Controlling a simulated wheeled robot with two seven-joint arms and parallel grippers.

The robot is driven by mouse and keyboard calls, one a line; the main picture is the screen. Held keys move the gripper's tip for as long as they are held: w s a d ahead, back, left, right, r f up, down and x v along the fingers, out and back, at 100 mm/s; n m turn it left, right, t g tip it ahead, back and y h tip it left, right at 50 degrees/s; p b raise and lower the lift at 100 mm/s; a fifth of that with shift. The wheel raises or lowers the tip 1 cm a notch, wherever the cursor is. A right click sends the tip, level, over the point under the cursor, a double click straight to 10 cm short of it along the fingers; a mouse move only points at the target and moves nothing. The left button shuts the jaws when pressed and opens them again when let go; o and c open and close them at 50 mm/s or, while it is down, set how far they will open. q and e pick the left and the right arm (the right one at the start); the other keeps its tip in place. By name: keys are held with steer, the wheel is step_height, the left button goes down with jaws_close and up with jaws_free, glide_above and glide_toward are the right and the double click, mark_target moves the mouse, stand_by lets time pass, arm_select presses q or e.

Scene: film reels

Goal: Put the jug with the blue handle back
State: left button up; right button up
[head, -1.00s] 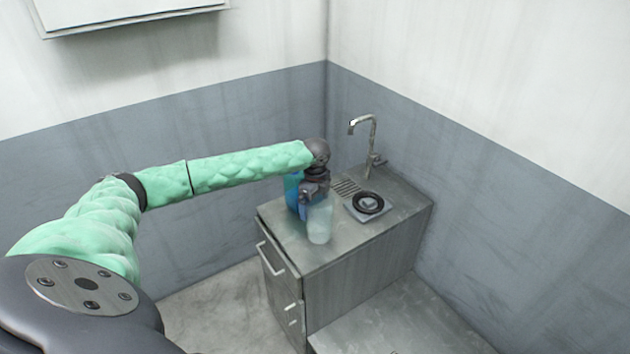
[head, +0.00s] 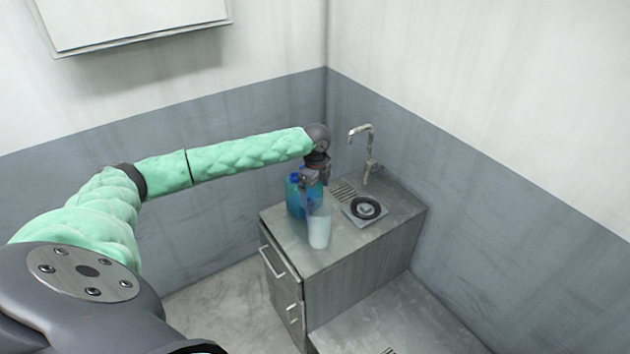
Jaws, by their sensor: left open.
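The jug (head: 319,230) is pale and translucent, with a blue handle (head: 307,201) on its far left side. It stands upright on the grey counter (head: 290,234), near the front edge. My left gripper (head: 311,183) is open, just above the handle and pointing down. Whether its fingertips still touch the handle is too small to tell. My right gripper is out of view.
A blue-teal canister (head: 293,196) stands close behind the jug, partly hidden by it and the gripper. To the right are a black ring (head: 366,207) on a small sink plate and a tall tap (head: 372,150). The counter's front right is clear.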

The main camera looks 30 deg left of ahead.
arm_select(q)
steer(key=shift+r, duration=0.55)
